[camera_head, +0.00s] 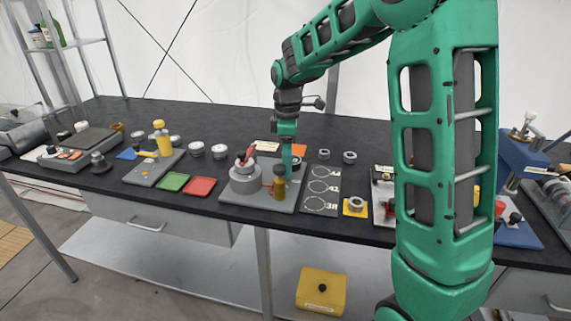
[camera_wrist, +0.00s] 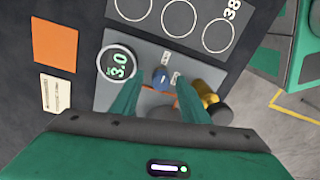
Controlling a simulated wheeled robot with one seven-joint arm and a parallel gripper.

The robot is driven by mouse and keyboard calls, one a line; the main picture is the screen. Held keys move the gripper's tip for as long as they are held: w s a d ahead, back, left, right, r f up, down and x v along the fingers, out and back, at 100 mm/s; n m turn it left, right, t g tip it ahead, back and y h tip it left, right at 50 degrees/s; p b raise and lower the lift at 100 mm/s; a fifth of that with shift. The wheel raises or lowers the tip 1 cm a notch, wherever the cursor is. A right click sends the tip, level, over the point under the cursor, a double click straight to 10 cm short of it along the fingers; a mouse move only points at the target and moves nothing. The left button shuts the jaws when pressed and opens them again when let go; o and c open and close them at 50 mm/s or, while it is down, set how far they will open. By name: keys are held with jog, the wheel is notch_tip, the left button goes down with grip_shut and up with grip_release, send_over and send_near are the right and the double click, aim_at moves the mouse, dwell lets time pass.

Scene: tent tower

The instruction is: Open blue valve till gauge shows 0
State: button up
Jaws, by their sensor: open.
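The blue valve (camera_wrist: 162,77) is a small blue knob on a grey plate, with small white labels beside it. In the wrist view it shows between the two green fingers of my gripper (camera_wrist: 155,90), which are apart and hold nothing. I cannot tell whether they touch it. The round gauge (camera_wrist: 117,65) beside it reads 3.0 in green digits. In the head view my gripper (camera_head: 286,158) points down over the grey plate (camera_head: 235,197), and the blue valve is hidden there.
A board with circles (camera_head: 320,187) lies to the right. Green (camera_head: 173,182) and red (camera_head: 200,187) trays lie to the left. The bench's back is largely clear.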

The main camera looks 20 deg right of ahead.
grip_shut()
jog(key=shift+m, duration=0.3)
jog(key=m, duration=0.4)
jog(key=shift+d+r, duration=0.1)
jog(key=m, duration=0.9)
jog(key=shift+t, duration=0.3)
jog(key=shift+m, duration=2.1)
